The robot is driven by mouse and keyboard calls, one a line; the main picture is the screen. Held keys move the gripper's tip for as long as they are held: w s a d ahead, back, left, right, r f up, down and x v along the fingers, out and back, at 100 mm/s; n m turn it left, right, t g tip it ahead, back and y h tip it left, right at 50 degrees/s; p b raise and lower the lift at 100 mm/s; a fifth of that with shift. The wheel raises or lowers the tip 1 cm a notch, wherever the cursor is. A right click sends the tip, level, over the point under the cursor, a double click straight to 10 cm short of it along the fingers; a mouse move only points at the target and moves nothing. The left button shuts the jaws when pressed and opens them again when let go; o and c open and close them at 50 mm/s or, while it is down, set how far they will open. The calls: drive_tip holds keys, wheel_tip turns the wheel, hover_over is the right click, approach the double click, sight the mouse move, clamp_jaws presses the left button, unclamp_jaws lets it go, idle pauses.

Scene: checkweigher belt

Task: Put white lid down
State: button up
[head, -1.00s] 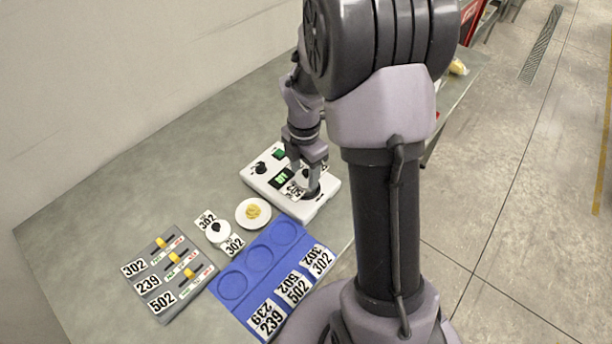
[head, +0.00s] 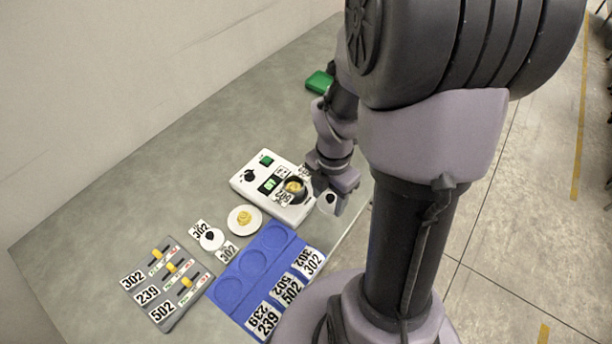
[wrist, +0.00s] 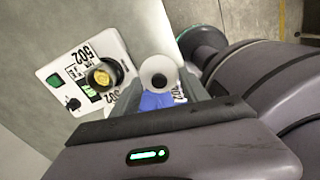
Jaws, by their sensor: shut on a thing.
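My gripper (head: 332,200) is shut on a white lid (wrist: 158,74) with a dark knob, held up just right of the white weighing device. The lid also shows in the head view (head: 328,203), partly hidden by my gripper. On the device (head: 250,172), a dark round pot (head: 297,188) stands open with yellow contents and 502 labels by it. It shows in the wrist view too (wrist: 104,76), left of the lid. A second white lid (head: 211,239) with a black knob lies on the table between 302 labels.
A white dish (head: 244,220) with a yellow piece stands left of the device. A blue tray (head: 228,290) with round recesses and number cards lies in front. A grey slider panel (head: 166,305) is at the left. Table behind the device is mostly clear, with a green object (head: 319,82) at the back.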

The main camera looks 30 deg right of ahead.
drive_tip(key=w+a+m+b, duration=0.1)
drive_tip(key=w+a, duration=0.1)
drive_tip(key=w, duration=0.1)
drive_tip(key=w+a+f+m, duration=0.1)
drive_tip(key=w+a, duration=0.1)
drive_tip(key=w, duration=0.2)
drive_tip(key=w+a+m+b, duration=0.1)
drive_tip(key=w+a+m, duration=0.1)
drive_tip(key=w, duration=0.2)
drive_tip(key=shift+w+f+b, duration=0.2)
drive_tip(key=shift+w+b, duration=0.05)
drive_tip(key=shift+b, duration=0.05)
drive_tip(key=w+a+m+b, duration=0.1)
drive_tip(key=w+a+m, duration=0.2)
drive_tip(key=w+a, duration=0.35)
drive_tip(key=m+b, duration=0.1)
drive_tip(key=m, duration=0.1)
hover_over(215, 211)
drive_tip(key=f, duration=0.1)
wheel_tip(215, 211, down, 10)
drive_tip(key=b, duration=0.5)
drive_tip(key=shift+f, duration=0.25)
drive_tip(key=shift+w+r, duration=0.1)
drive_tip(key=shift+r, duration=0.1)
drive_tip(key=shift+f, duration=0.1)
